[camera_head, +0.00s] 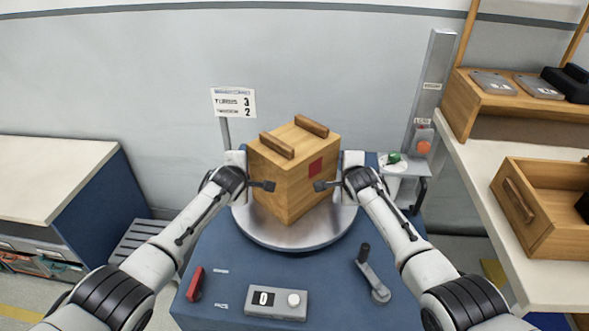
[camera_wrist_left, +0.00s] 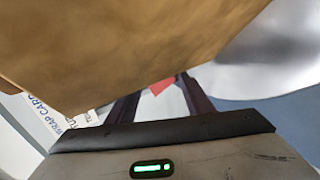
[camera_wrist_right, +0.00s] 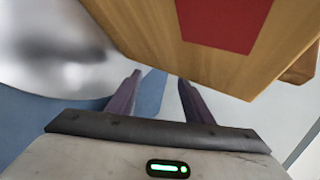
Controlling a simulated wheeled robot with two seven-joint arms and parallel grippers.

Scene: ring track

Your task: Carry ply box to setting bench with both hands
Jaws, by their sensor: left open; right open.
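The ply box (camera_head: 282,180) is a wooden cube with two wooden bars on top and a red square on one side. It stands turned at an angle on a round metal turntable (camera_head: 293,234). My left gripper (camera_head: 268,185) is open at the box's left side, and my right gripper (camera_head: 322,185) is open at its right side. In the left wrist view the box (camera_wrist_left: 120,45) fills the top, close to the open fingers. In the right wrist view the box (camera_wrist_right: 170,45) with its red square is close above the fingers. Contact cannot be told.
The blue stand carries a counter box (camera_head: 276,303), a crank handle (camera_head: 372,275) and a red switch (camera_head: 195,284). A pale-topped bench (camera_head: 50,170) is at left. A shelf bench at right holds an open wooden drawer box (camera_head: 545,205). A sign (camera_head: 233,102) and a grey post (camera_head: 430,95) stand behind.

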